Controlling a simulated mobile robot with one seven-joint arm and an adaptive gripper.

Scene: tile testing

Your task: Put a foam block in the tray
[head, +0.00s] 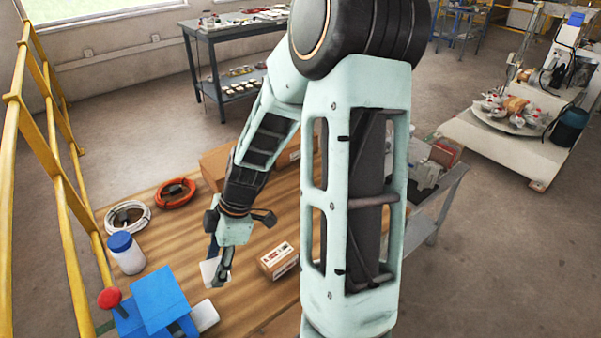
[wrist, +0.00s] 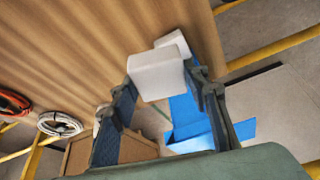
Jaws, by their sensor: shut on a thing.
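My gripper (head: 224,268) is shut on a white foam block (wrist: 155,74), held between its fingertips over the wooden table. The held block also shows beside the fingers in the head view (head: 209,271). A second white block (wrist: 173,42) shows just behind it in the wrist view. A blue object (head: 158,299), perhaps the tray, is at the near left of the table; its inside cannot be made out. It also shows beyond the fingers in the wrist view (wrist: 190,112). A white block (head: 204,315) is beside it in the head view.
A white jar with a blue lid (head: 126,253), a red knob-like thing (head: 109,298), an orange coil (head: 175,193) and a white coil (head: 127,216) are at the left. A small carton (head: 279,261) is right of my gripper. A yellow railing (head: 62,170) runs along the left.

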